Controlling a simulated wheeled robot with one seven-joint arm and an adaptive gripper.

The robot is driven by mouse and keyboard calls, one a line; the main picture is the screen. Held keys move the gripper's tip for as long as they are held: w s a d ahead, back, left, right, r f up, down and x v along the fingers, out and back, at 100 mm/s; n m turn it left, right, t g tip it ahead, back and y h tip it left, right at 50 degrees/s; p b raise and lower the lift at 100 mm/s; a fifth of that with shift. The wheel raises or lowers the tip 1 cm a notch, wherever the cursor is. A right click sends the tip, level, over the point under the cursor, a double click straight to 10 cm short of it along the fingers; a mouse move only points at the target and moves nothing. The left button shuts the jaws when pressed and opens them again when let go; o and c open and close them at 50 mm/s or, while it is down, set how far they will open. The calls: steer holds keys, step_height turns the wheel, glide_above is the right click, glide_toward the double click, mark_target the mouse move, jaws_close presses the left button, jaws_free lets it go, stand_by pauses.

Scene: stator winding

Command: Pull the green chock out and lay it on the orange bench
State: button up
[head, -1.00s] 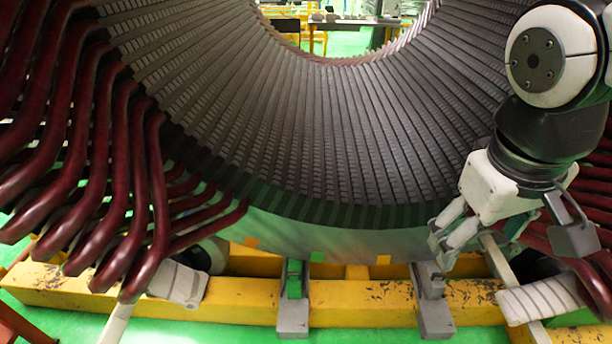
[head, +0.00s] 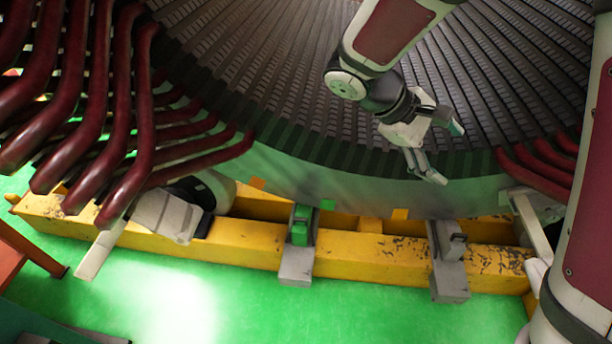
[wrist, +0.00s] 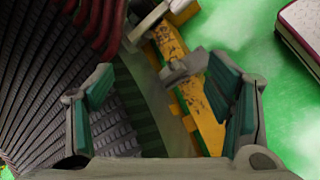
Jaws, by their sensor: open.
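The green chock (head: 299,232) sits upright in a grey bracket (head: 296,265) on the yellow beam, below the stator's lower edge. An orange structure (head: 28,250), perhaps the orange bench, shows only in part at the left edge in the head view. My gripper (head: 446,153) is open and empty, in front of the stator's slotted face, above and right of the chock and well apart from it. In the wrist view its two green-padded fingers (wrist: 166,108) are spread wide. I cannot make out the green chock there.
A second grey bracket (head: 449,262) without green stands to the right on the yellow beam (head: 365,254). Dark red coils (head: 110,120) jut out at the left. The green floor (head: 210,295) in front of the beam is mostly clear.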

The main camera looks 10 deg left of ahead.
steer(key=w+a+f+n+t+h+b, duration=0.2)
steer(key=w+a+f+n+b, duration=0.1)
steer(key=w+f, duration=0.3)
steer(key=w+a+f+n+t+h+b, duration=0.1)
steer(key=w+a+f+n+t+b, duration=0.2)
steer(key=f, duration=0.5)
steer(key=n+t+y+b, duration=1.2)
steer(key=n+b, duration=0.1)
steer(key=n, duration=0.7)
glide_toward(301, 225)
steer(key=f, duration=0.1)
steer(key=s+f, duration=0.1)
steer(key=f, duration=0.1)
steer(key=shift+s+a+f, duration=0.1)
steer(key=shift+s+f, duration=0.25)
steer(key=w+b, duration=0.2)
steer(key=w, duration=0.5)
steer(key=w+b, duration=0.2)
steer(key=w, duration=0.4)
steer(key=shift+w+d+b, duration=0.25)
steer(key=shift+w+b, duration=0.15)
